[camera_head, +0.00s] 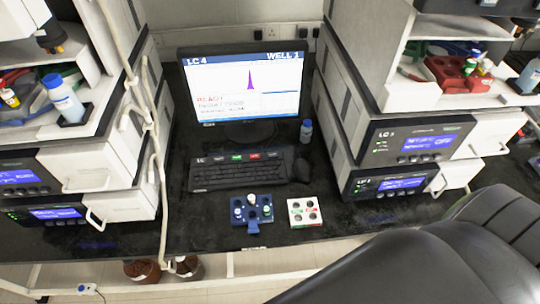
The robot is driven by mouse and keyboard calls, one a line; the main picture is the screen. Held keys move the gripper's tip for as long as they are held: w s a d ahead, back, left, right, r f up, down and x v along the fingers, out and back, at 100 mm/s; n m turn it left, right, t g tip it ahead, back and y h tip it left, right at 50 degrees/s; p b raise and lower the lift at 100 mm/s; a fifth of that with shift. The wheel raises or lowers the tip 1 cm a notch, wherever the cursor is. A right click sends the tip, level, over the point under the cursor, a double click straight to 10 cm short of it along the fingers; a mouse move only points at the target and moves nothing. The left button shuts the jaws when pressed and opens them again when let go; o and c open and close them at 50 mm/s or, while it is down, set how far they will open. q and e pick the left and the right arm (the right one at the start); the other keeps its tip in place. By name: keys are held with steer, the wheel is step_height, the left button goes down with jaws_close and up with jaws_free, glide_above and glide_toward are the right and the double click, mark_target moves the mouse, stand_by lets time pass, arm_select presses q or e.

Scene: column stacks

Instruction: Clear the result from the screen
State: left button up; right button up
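The screen (245,85) stands at the back middle of the bench. It reads "LC 4" at top left and "WELL 1" at top right, with a tall purple peak on white and small red and grey text at lower left, too blurred to read fully. A black keyboard (240,175) lies in front of it. Along its top edge are small labelled keys, among them a green key (236,157) and a red key (254,156). A dark mouse (301,169) lies right of the keyboard. Neither of my grippers shows.
A blue vial holder (252,222) and a white holder (316,222) sit near the bench's front edge. A small bottle (306,131) stands right of the screen. Instrument stacks wall both sides, with drawers (121,207) sticking out at left. My dark arm link fills the lower right.

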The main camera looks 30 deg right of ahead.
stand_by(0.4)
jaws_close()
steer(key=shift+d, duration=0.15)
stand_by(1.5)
